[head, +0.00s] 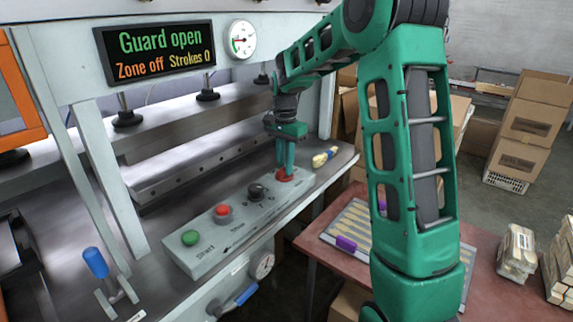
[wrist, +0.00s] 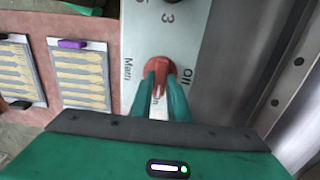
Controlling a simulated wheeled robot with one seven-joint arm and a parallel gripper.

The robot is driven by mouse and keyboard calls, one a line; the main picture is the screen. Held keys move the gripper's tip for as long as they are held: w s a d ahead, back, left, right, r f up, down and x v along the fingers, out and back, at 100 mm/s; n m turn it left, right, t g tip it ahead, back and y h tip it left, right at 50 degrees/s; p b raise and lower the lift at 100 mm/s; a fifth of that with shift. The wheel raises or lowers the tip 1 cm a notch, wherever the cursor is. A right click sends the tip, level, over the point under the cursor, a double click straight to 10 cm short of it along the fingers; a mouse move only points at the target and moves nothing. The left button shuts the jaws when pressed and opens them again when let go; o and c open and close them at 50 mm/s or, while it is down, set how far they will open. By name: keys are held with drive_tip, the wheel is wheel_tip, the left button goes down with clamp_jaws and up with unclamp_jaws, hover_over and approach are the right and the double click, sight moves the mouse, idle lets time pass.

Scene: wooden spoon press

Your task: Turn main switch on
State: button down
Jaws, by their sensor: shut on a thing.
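The main switch is a red rotary knob (head: 295,177) at the far right end of the grey control panel. In the wrist view the red switch (wrist: 158,67) shows with "Main" printed on its left and "Off" on its right; another label below is mostly hidden by the fingers. My gripper (head: 285,167) points down at it, and its green fingers (wrist: 160,92) are shut on the red handle, one on each side. The handle lies roughly up and down in the wrist view. The display (head: 160,52) reads "Guard open", "Zone off", "Strokes 0".
The panel (head: 235,241) also carries a green start button (head: 190,238), a red button (head: 222,211) and a black selector (head: 256,192). A yellow-and-white object (head: 324,157) lies just right of the switch. A table with spoon trays (head: 350,230) stands at right.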

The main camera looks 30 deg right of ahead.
sight(283, 167)
drive_tip(key=shift+w+a+r, duration=0.15)
drive_tip(key=shift+w+a, duration=0.2)
drive_tip(key=shift+a, duration=0.1)
drive_tip(key=c, duration=1.7)
unclamp_jaws()
drive_tip(key=shift+s+d, duration=0.1)
drive_tip(key=shift+d, duration=0.05)
wheel_tip(283, 167, up, 10)
drive_tip(key=shift+r, duration=0.25)
drive_tip(key=s+d+f+n, duration=0.1)
drive_tip(key=s+d+n, duration=0.1)
drive_tip(key=s, duration=0.9)
drive_tip(key=s+d+n, duration=0.2)
drive_tip(key=s, duration=0.9)
drive_tip(key=s+f+n, duration=0.1)
drive_tip(key=s+f, duration=0.1)
drive_tip(key=s, duration=0.4)
drive_tip(key=s+a+f+n, duration=0.1)
drive_tip(key=s+f, duration=0.2)
drive_tip(key=s, duration=0.2)
drive_tip(key=s+f+n, duration=0.1)
drive_tip(key=s+f, duration=0.1)
drive_tip(key=s, duration=0.4)
drive_tip(key=shift+s+a+f, duration=0.15)
drive_tip(key=shift+s+f, duration=0.15)
drive_tip(key=shift+f, duration=0.1)
